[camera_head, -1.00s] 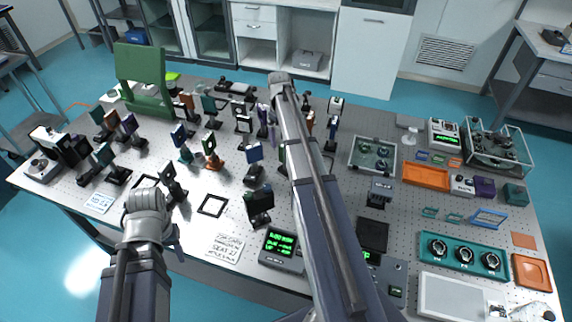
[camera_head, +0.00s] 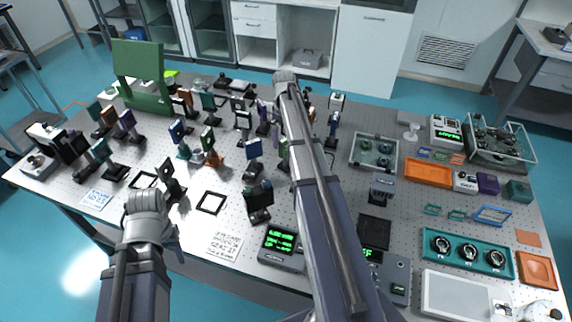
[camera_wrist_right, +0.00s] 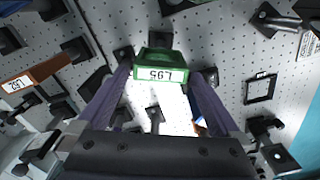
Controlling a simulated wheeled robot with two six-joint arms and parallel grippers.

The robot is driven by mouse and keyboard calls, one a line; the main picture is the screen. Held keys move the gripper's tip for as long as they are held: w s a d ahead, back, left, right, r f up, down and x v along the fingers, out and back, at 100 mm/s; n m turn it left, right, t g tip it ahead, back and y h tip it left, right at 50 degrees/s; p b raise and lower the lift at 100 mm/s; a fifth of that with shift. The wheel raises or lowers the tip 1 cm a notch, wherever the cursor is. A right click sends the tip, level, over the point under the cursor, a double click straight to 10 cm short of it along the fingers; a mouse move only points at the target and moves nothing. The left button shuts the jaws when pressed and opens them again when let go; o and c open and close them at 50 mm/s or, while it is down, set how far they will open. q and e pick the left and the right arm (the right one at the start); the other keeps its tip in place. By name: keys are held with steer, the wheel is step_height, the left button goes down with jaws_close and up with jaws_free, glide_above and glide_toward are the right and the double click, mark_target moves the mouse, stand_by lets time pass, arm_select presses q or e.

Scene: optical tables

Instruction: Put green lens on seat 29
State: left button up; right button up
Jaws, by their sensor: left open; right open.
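In the right wrist view a green lens (camera_wrist_right: 160,68), labelled L95, stands between the two purple fingers of my right gripper (camera_wrist_right: 160,100). The fingers are open, one on each side of it, and I see no clear grip. In the head view my right forearm covers much of the middle of the table and hides that gripper's contact area. My left gripper (camera_head: 172,237) is at the front left, mostly hidden by its own arm, and looks empty. A black square outline (camera_head: 211,203) lies beside a card (camera_head: 224,246) that seems to read seat 27. I cannot read a seat 29 label.
Several upright optics crowd the left and middle of the table. A second square outline (camera_head: 143,181) lies near another card (camera_head: 97,199). An orange lens (camera_wrist_right: 35,75) stands left in the wrist view. A teal tray (camera_head: 418,257) and an orange tray (camera_head: 428,171) are at the right.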

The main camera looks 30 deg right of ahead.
mark_target(286, 146)
steer(key=f+b, duration=0.2)
steer(key=s+f+b, duration=0.1)
steer(key=f, duration=0.1)
steer(key=shift+d+b, duration=0.1)
steer(key=shift+b, duration=0.25)
steer(key=shift+w+f+b, duration=0.1)
steer(key=shift+f+b, duration=0.5)
steer(key=shift+r, duration=0.1)
jaws_close()
